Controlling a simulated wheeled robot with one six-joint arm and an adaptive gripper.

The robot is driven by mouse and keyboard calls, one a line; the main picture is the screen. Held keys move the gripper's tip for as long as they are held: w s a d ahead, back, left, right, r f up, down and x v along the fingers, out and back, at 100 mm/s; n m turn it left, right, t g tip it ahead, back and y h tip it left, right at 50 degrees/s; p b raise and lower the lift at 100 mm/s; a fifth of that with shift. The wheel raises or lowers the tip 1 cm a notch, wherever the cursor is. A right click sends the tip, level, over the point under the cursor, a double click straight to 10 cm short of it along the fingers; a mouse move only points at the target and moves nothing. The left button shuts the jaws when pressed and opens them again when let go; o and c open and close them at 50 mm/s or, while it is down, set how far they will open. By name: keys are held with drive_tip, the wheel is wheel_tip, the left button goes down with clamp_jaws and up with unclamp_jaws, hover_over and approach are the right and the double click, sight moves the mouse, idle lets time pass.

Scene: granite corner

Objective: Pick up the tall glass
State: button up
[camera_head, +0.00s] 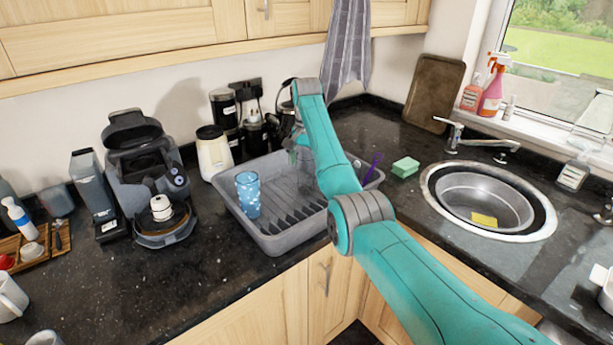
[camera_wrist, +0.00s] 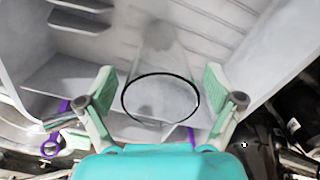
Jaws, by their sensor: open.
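The tall glass (camera_wrist: 163,58) is clear with a dark rim. In the wrist view its rim faces the camera, and its body narrows away toward the grey dish rack (camera_wrist: 85,77). My gripper (camera_wrist: 160,88) is open, with one green finger on each side of the glass and gaps between them. In the head view a clear glass (camera_head: 303,162) shows faintly in the dish rack (camera_head: 275,243), partly hidden by my arm. My fingers are not clear there.
A blue spotted cup (camera_head: 248,194) stands left in the rack. A purple utensil (camera_head: 374,165) is at its right end. A green sponge (camera_head: 405,167) lies between rack and sink (camera_head: 535,215). Jars and a kettle crowd the wall behind; a coffee machine (camera_head: 148,175) stands left.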

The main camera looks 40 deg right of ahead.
drive_tip(key=c, duration=1.4)
drive_tip(key=shift+c, duration=0.2)
